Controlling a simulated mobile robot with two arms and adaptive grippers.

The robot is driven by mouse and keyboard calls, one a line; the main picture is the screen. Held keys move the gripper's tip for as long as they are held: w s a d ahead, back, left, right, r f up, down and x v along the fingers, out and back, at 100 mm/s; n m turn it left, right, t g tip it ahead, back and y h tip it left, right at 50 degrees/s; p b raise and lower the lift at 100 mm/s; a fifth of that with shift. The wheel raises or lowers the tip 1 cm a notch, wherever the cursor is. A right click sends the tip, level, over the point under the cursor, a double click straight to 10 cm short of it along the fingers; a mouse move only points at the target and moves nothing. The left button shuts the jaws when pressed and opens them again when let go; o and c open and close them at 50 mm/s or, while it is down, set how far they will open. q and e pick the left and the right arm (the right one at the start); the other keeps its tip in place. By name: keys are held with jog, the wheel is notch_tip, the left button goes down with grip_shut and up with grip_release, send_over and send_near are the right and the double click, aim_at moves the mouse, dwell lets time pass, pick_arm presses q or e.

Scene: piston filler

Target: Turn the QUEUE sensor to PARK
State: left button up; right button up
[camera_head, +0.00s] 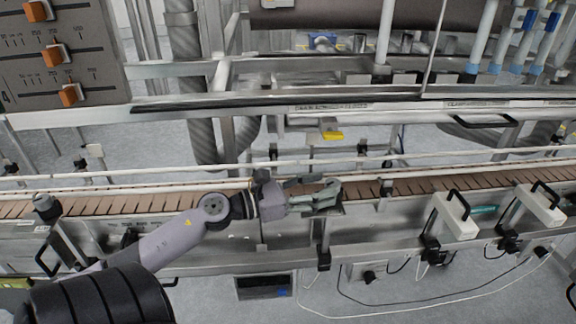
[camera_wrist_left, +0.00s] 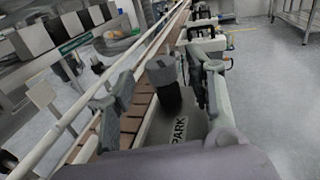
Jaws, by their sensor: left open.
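My left gripper (camera_head: 322,193) is over the conveyor's near rail in the head view, with its fingers apart. In the left wrist view the open fingers of my left gripper (camera_wrist_left: 158,95) stand on either side of a sensor head (camera_wrist_left: 162,70), a grey cap on a black post. It stands on a grey plate (camera_wrist_left: 150,128) with the word PARK (camera_wrist_left: 180,129) on its near end. Contact with the fingers cannot be told. No QUEUE word is readable. In the head view the gripper mostly hides this sensor. My right gripper is not in view.
The brown slatted conveyor (camera_head: 110,205) runs across the view, with a pale guide rail (camera_head: 420,158) behind it. White bracketed units with black handles (camera_head: 453,214) stand to the right. A similar dark-capped post (camera_head: 45,207) is at the left. A panel with orange sliders (camera_head: 53,55) is upper left.

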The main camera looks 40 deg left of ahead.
pick_arm(q)
jog(key=v, duration=0.9)
jog(key=shift+s+a, duration=0.2)
jog(key=shift+s, duration=0.15)
